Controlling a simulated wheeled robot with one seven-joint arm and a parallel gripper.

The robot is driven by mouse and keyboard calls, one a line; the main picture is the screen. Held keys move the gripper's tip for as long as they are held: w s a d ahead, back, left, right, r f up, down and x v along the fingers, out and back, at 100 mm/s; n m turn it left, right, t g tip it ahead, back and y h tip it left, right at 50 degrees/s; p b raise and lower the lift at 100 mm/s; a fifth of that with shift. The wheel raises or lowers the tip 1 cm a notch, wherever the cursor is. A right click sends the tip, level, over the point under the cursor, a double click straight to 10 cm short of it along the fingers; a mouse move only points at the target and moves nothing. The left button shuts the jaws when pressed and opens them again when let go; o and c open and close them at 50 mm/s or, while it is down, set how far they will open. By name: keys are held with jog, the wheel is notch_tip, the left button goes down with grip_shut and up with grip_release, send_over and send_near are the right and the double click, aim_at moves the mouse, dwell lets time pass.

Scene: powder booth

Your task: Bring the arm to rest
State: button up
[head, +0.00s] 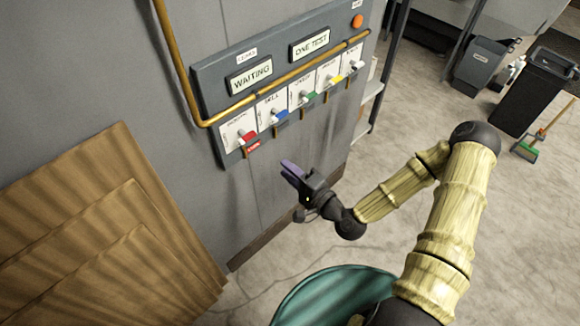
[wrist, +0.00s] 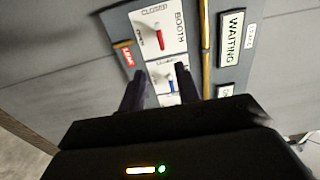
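My gripper (head: 292,170) is in the middle of the head view, in front of the grey wall and below the switch panel (head: 208,82). Its two dark fingers show apart in the wrist view (wrist: 159,82), with nothing seen between them but the panel behind. My arm reaches in from the lower right, bent at the elbow. The panel carries a row of levers with red (head: 247,135), blue (head: 281,116), green (head: 311,97) and yellow (head: 337,79) handles, plus one more at the right end. In the head view the gripper looks clear of the panel.
A yellow pipe (head: 172,50) runs down the wall and across the panel. Brown boards (head: 90,180) lean at left. A teal round thing (head: 335,295) is at the bottom. A black bin (head: 530,95) and a broom (head: 540,135) stand at right. Open concrete floor lies between.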

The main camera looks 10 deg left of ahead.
jog(key=shift+f, duration=0.1)
dwell(0.5)
jog(key=s+d+f+n+g+h, duration=0.2)
jog(key=d+f+n+g+h, duration=0.3)
jog(key=d+n+g+h, duration=0.35)
jog(key=s+d+r+h, duration=0.2)
jog(key=s+d+r, duration=0.1)
jog(key=d+r, duration=0.3)
jog(key=s+d+r+h, duration=0.3)
jog(key=d+r, duration=0.3)
jog(key=r, duration=0.3)
jog(key=shift+s+r, duration=0.3)
jog(key=shift+s, duration=0.45)
